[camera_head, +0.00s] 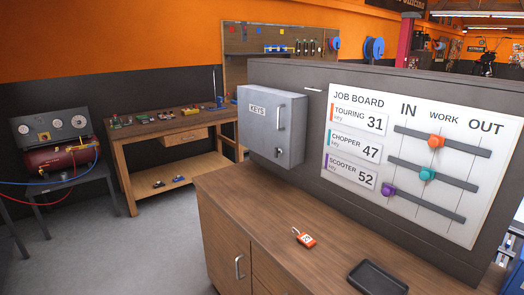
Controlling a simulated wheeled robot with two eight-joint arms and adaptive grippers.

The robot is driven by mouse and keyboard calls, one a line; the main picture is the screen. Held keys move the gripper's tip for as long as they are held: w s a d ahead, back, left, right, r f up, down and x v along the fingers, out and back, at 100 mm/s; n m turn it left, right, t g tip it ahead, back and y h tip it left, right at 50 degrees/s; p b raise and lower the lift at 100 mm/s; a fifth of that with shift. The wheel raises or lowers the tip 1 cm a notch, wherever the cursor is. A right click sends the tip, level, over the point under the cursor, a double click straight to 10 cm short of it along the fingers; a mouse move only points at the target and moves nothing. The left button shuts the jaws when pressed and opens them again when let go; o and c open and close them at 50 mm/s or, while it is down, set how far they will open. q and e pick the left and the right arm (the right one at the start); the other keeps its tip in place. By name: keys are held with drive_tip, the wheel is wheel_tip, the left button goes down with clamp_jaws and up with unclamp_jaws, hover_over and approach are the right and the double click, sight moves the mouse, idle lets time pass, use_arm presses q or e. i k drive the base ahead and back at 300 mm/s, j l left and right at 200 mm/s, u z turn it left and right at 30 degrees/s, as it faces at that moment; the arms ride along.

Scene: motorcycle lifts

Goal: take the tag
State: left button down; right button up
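An orange-red tag (306,239) with a white label and a small ring lies flat on the wooden top of the cabinet (262,222). The mark on its label is too small to read surely. A grey box labelled KEYS (257,111) is mounted on the dark panel behind, its door shut. The job board (349,153) lists Touring 31, Chopper 47 and Scooter 52, with orange, teal and purple knobs on sliding rails. Neither of my grippers shows in the head view.
A black tray (378,278) lies on the cabinet top, right of the tag. The cabinet front has a metal handle (238,267). A wooden workbench (160,128) and a red compressor (60,158) stand to the left. Grey floor is clear between them and the cabinet.

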sight(306, 240)
drive_tip(key=i+j, duration=0.25)
drive_tip(key=i, duration=0.15)
drive_tip(key=i+j, duration=0.2)
drive_tip(key=i, duration=0.2)
drive_tip(key=i+j+z, duration=0.1)
drive_tip(key=i+j, duration=0.15)
drive_tip(key=i, duration=0.2)
